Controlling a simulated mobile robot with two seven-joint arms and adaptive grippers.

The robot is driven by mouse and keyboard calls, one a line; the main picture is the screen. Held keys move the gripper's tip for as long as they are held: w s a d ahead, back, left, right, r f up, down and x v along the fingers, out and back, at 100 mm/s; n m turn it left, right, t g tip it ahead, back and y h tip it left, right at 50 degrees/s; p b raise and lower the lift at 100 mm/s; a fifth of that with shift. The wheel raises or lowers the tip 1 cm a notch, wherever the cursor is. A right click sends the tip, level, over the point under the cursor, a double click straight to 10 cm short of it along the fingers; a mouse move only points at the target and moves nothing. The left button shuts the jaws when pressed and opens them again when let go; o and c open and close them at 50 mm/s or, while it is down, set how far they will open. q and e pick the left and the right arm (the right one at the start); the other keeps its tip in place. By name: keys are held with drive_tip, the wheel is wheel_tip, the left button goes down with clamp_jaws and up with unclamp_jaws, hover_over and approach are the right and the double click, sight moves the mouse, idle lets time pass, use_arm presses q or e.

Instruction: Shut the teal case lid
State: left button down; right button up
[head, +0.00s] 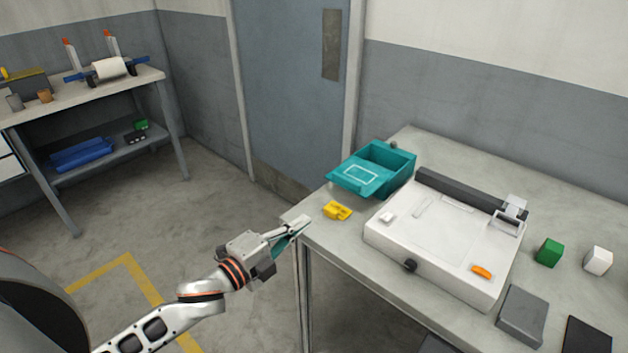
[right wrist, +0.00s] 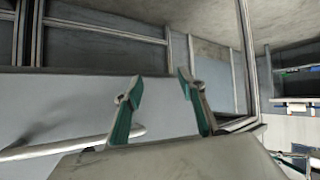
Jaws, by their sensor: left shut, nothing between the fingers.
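The teal case (head: 402,168) stands at the far left corner of the right-hand table in the head view. It is open, with its inside showing. Its lid (head: 345,184), marked with a white rectangle outline, lies folded out toward the front left. My left gripper (head: 304,224) is shut and empty at the table's near left corner, in front of the case and apart from it. My right gripper (right wrist: 158,84) shows only in the right wrist view, with its teal fingers apart and nothing between them. The case is not recognisable in that view.
A yellow block (head: 337,211) lies on the table between my left gripper and the case. A white film device (head: 440,245) with a dark rear bar stands to the right. Green (head: 549,253) and white (head: 597,261) cubes sit farther right. A workbench (head: 150,77) stands at the left.

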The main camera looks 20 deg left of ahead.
use_arm(q)
drive_tip(key=r, duration=0.1)
approach(358, 175)
drive_tip(key=shift+s+a+r+m, duration=0.1)
drive_tip(key=shift+s+r+m, duration=0.3)
drive_tip(key=shift+s+r, duration=0.1)
drive_tip(key=shift+w, duration=0.55)
drive_tip(key=shift+w+f, duration=0.1)
use_arm(e)
drive_tip(key=shift+s+a+f, duration=0.15)
drive_tip(key=shift+s+a, duration=0.05)
drive_tip(key=shift+a, duration=0.05)
drive_tip(key=shift+f, duration=0.15)
use_arm(q)
drive_tip(key=x, duration=1)
drive_tip(key=shift+r+b, duration=0.2)
drive_tip(key=shift+b, duration=0.15)
drive_tip(key=shift+r, duration=0.1)
use_arm(e)
drive_tip(key=shift+s+f, duration=0.2)
drive_tip(key=shift+f, duration=0.35)
use_arm(q)
drive_tip(key=shift+r, duration=0.1)
